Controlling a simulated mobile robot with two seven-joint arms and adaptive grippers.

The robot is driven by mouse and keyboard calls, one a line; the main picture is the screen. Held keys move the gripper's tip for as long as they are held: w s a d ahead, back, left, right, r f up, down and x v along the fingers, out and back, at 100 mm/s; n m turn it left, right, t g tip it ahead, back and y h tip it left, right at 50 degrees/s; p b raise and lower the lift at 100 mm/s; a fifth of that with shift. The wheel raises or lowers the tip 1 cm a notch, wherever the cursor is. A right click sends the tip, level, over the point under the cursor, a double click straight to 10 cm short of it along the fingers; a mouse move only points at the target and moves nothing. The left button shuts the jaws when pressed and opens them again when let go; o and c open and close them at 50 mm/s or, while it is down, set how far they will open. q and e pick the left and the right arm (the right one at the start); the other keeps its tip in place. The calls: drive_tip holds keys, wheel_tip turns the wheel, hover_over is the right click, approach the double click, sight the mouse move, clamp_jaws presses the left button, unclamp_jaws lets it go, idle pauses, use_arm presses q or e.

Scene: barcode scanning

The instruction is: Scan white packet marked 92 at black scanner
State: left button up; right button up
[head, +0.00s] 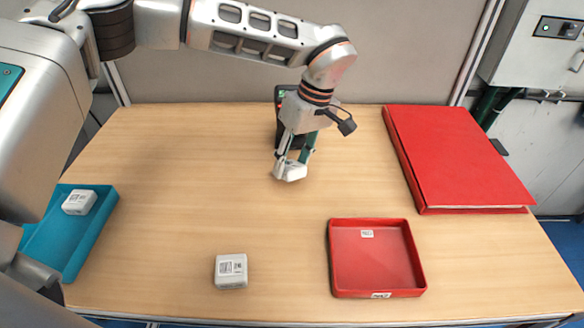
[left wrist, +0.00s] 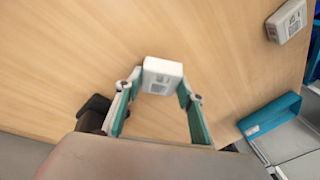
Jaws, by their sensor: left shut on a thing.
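My left gripper (head: 291,163) is shut on a small white packet (head: 291,173) just in front of the black scanner (head: 279,97). The packet also shows between the fingertips in the left wrist view (left wrist: 162,72), with a printed label on the side facing the camera. The gripper hides much of the scanner; a small green light shows on it. A second white packet (head: 231,271) lies on the front of the table, and a third (head: 79,202) is in the teal tray. I cannot read the number on any of them. My right gripper is not in view.
The teal tray (head: 73,261) is at the left table edge. The wooden table (head: 180,160) is clear between the gripper and the trays.

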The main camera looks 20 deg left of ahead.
use_arm(q)
drive_tip(key=shift+w+a+f, duration=0.1)
drive_tip(key=shift+w+f, duration=0.2)
drive_tip(key=shift+w, duration=0.05)
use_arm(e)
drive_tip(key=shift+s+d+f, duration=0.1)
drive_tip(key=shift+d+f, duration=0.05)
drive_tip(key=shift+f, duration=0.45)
use_arm(q)
drive_tip(key=shift+s+r, duration=0.1)
drive_tip(key=shift+r, duration=0.05)
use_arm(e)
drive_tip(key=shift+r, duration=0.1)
use_arm(q)
drive_tip(key=s+d+r+p, duration=0.3)
drive_tip(key=s+r+p, duration=0.3)
drive_tip(key=s+r, duration=0.3)
drive_tip(key=s, duration=0.3)
drive_tip(key=shift+s+d+r+p, duration=0.2)
drive_tip(key=shift+d+r+p, duration=0.1)
drive_tip(key=shift+r+p, duration=0.1)
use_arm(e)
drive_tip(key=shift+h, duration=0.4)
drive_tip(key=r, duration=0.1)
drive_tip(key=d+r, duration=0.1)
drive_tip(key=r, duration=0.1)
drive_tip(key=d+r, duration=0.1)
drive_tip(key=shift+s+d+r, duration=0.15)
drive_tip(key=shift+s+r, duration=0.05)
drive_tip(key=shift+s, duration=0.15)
